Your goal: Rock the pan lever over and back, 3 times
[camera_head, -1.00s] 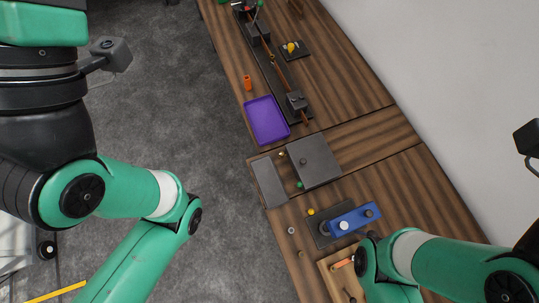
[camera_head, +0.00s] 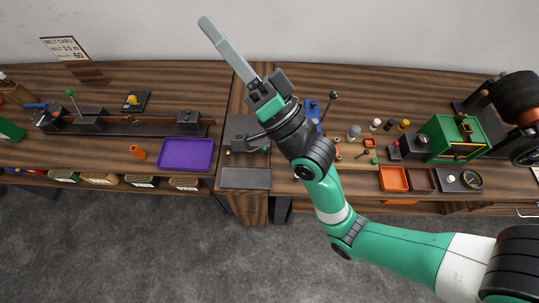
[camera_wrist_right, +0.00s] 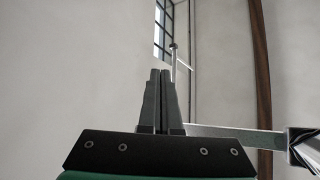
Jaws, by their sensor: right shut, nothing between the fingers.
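My right gripper (camera_head: 207,23) is shut and empty, its long grey fingers raised toward the upper left in front of the wall. The right wrist view also shows the shut fingers (camera_wrist_right: 160,74) against a pale wall. I cannot tell which lever is the pan lever. A thin lever with a dark knob (camera_head: 333,95) stands beside the blue block (camera_head: 313,108), right of my wrist. Another lever with a green knob (camera_head: 70,93) stands on the dark rail at left. Neither is touched by my fingers. My wrist and hand partly hide the dark plate (camera_head: 240,128). My left gripper is out of view.
A purple tray (camera_head: 187,154) and orange cylinder (camera_head: 138,152) lie on the left bench. A green-framed machine (camera_head: 465,138), orange tray (camera_head: 393,179) and several small knobs crowd the right bench. A belt card (camera_head: 65,48) stands at the back left.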

